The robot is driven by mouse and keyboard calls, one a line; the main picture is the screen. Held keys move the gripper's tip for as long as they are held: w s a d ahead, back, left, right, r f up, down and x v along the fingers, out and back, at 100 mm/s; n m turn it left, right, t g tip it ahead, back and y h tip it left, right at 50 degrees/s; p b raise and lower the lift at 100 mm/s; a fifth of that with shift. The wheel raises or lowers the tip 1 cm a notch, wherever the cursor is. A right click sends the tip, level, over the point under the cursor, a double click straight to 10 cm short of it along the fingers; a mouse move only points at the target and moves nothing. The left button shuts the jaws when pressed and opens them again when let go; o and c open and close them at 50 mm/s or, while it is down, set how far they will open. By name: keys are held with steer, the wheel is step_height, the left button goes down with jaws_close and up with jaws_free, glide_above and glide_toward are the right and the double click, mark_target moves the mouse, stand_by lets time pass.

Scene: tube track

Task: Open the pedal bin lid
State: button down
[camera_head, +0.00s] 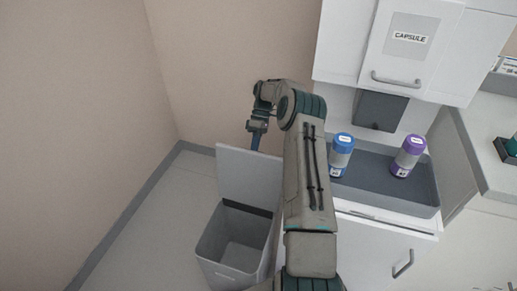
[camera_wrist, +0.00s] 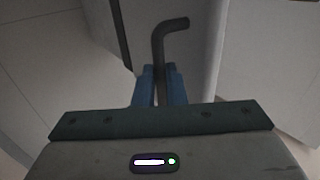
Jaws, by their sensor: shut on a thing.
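The pedal bin (camera_head: 215,262) is a light grey box on the floor, left of the cabinet. Its lid (camera_head: 245,175) stands raised and near upright at the back, and the inside of the bin looks empty. My gripper (camera_head: 257,134) is at the top edge of the lid. In the wrist view, the blue fingers of my gripper (camera_wrist: 161,72) are closed around a dark bent bar handle (camera_wrist: 165,35). The pale surface behind the handle appears to be the lid (camera_wrist: 195,40). My arm hides part of the bin's right side.
A dark grey tray (camera_head: 375,195) on the white cabinet to the right holds a blue-capped bottle (camera_head: 341,155) and a purple-capped bottle (camera_head: 408,155). A cabinet labelled CAPSULE (camera_head: 410,40) hangs above. The beige wall (camera_head: 90,110) lies to the left, with clear floor before it.

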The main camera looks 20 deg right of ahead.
steer(key=shift+w+d+f, duration=0.1)
steer(key=shift+d+f, duration=0.35)
steer(key=shift+f, duration=0.05)
steer(key=c, duration=1.8)
jaws_free()
steer(key=o, duration=0.3)
steer(key=shift+w+d+f, duration=0.15)
steer(key=shift+w+f, duration=0.1)
steer(key=shift+r, duration=0.25)
steer(key=shift+w+a+r, duration=0.1)
steer(key=shift+a+r, duration=0.05)
steer(key=shift+a, duration=0.1)
steer(key=v, duration=0.7)
steer(key=shift+r+p, duration=0.25)
steer(key=shift+p, duration=0.05)
